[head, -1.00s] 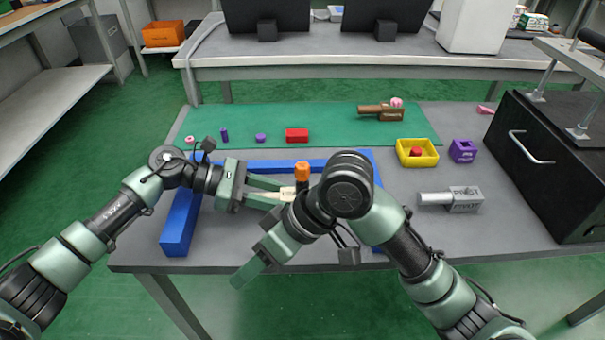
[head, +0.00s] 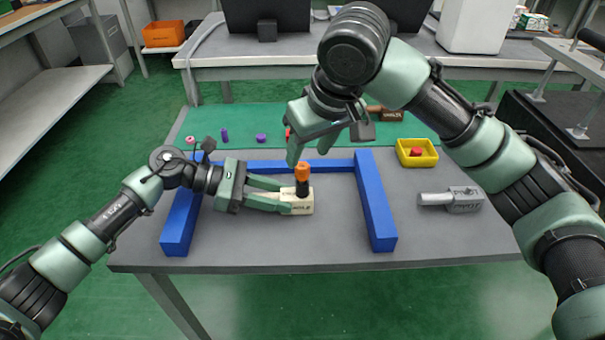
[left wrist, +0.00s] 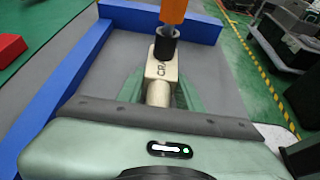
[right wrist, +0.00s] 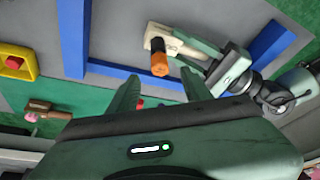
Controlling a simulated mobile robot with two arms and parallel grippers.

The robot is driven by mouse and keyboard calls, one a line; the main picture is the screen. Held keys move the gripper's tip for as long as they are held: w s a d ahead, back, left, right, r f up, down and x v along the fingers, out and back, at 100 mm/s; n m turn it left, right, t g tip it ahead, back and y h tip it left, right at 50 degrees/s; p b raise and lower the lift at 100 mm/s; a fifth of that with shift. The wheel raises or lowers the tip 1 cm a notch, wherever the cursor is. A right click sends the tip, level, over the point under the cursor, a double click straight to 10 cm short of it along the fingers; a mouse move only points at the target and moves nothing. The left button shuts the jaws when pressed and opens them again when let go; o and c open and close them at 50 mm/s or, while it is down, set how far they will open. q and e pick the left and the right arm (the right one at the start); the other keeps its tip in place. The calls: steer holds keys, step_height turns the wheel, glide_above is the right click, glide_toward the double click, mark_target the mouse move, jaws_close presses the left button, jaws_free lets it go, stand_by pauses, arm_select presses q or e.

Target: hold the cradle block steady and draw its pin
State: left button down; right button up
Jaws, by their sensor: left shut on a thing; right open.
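The cradle block (head: 298,206) is a cream block with dark lettering, lying on the grey table inside the blue frame. Its pin (head: 302,178) stands upright in it, with a black lower part and an orange top. My left gripper (head: 290,197) is shut on the cradle block from the left; the left wrist view shows the block (left wrist: 160,72) between its fingers and the pin (left wrist: 169,30) beyond. My right gripper (head: 296,140) is open and empty, above and behind the pin. In the right wrist view the pin's orange end (right wrist: 159,65) lies ahead, beyond the open fingers (right wrist: 158,92).
The blue frame (head: 375,205) borders the block on three sides. A grey block with a rod (head: 464,200) and a yellow tray (head: 430,152) with a red piece lie right. Small purple and pink pieces (head: 225,135) lie on the green mat. The front of the table is clear.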

mark_target(299, 175)
steer(key=x, duration=0.9)
steer(key=shift+f, duration=0.25)
steer(key=c, duration=1.1)
jaws_close()
